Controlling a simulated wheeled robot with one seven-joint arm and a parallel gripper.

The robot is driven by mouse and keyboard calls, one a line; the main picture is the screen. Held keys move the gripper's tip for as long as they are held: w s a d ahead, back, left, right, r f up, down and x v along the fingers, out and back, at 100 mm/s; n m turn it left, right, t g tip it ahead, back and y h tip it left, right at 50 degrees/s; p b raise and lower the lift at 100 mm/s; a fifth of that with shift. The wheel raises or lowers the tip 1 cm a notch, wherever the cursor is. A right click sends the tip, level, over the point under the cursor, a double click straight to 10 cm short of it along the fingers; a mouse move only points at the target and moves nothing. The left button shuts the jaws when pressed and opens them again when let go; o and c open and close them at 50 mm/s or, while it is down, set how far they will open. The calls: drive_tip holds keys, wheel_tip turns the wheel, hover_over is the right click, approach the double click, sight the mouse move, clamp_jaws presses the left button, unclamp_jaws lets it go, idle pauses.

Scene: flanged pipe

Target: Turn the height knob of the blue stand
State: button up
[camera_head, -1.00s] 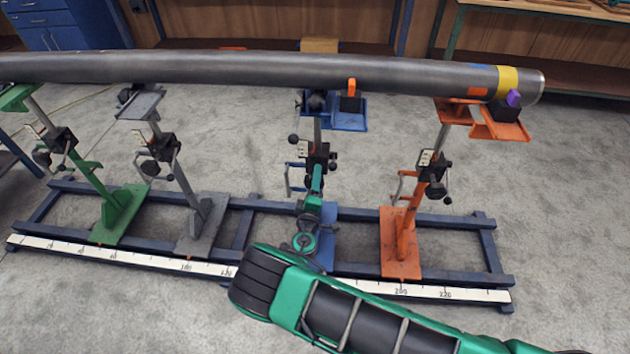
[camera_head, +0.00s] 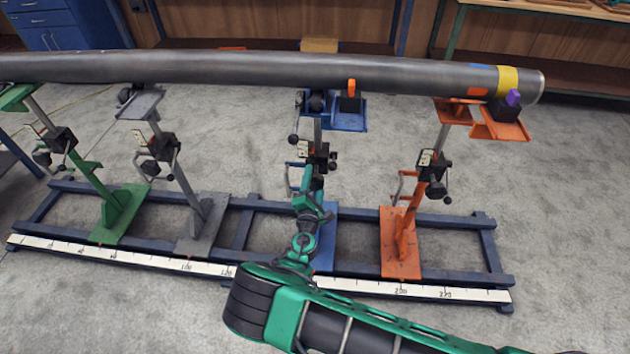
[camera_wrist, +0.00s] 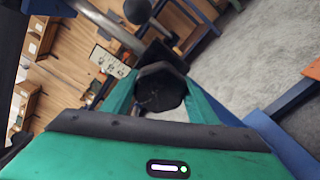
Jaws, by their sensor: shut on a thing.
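The blue stand holds up the long grey pipe (camera_head: 240,70) near the middle of the rail frame. Its blue top plate (camera_head: 350,115) and blue foot (camera_head: 326,240) show around my arm. In the wrist view the black height knob (camera_wrist: 160,88) sits between the two green fingers of my gripper (camera_wrist: 160,100), which is shut on it. In the head view my gripper (camera_head: 312,180) is at the stand's black clamp block (camera_head: 320,155); my arm hides part of the post.
An orange stand (camera_head: 400,240) is to the right, a grey stand (camera_head: 200,225) and a green stand (camera_head: 120,215) to the left. A white scale strip (camera_head: 150,261) runs along the front rail. An orange piece (camera_head: 351,88) and a purple piece (camera_head: 513,98) sit by the pipe.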

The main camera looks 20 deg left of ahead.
drive_tip(key=shift+s+a+f+n, duration=0.1)
drive_tip(key=shift+s+f+n, duration=0.1)
drive_tip(key=shift+f+n, duration=0.15)
drive_tip(key=o, duration=1)
drive_tip(key=shift+o, duration=0.2)
drive_tip(key=shift+w+r, duration=0.1)
drive_tip(key=shift+r, duration=0.05)
drive_tip(key=v, duration=1)
drive_tip(key=shift+s, duration=0.3)
